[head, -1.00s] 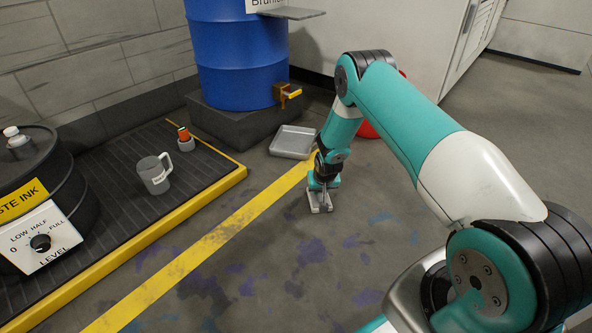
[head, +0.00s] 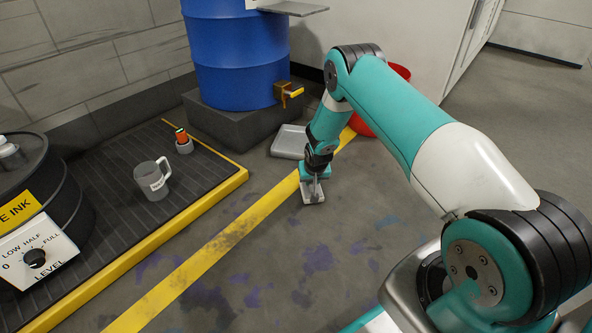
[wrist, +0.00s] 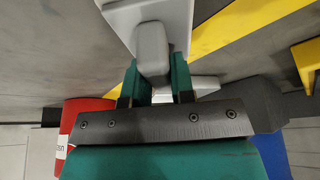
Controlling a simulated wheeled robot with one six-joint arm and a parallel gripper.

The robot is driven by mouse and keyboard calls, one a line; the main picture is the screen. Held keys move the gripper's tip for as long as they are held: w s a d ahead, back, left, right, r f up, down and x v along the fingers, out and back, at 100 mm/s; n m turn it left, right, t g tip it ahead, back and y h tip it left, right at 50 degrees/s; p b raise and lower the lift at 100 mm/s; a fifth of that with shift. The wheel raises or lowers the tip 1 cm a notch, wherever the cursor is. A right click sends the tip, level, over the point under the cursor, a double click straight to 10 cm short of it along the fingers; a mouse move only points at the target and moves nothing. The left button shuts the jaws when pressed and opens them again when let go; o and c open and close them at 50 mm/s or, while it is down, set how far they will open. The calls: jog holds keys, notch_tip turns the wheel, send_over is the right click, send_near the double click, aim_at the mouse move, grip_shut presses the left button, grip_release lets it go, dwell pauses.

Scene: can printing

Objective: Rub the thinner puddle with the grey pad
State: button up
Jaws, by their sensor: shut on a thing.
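My gripper (head: 316,177) is low over the floor, near the middle of the head view. It is shut on the raised grip of the grey pad (head: 312,191), which sits at floor level by the right edge of the yellow line. In the wrist view the pad (wrist: 178,12) is at the top, with its grip (wrist: 152,50) between my fingers. I cannot pick out a clear thinner puddle. Purple and blue stains (head: 256,296) are scattered on the floor in front of the pad, and anything under the pad is hidden.
A grey tray (head: 289,141) lies behind the pad. A blue drum (head: 232,60) with a tap stands on a dark block. A red bucket (head: 369,126) is partly behind my arm. A mug (head: 153,180) stands on the yellow-edged platform at left, beside the waste ink drum (head: 58,178).

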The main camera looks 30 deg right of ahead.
notch_tip(320, 180, up, 4)
jog(key=shift+w+a+f+p, duration=0.1)
jog(key=shift+p, duration=0.9)
jog(key=shift+r+p, duration=1.55)
jog(key=shift+r, duration=0.35)
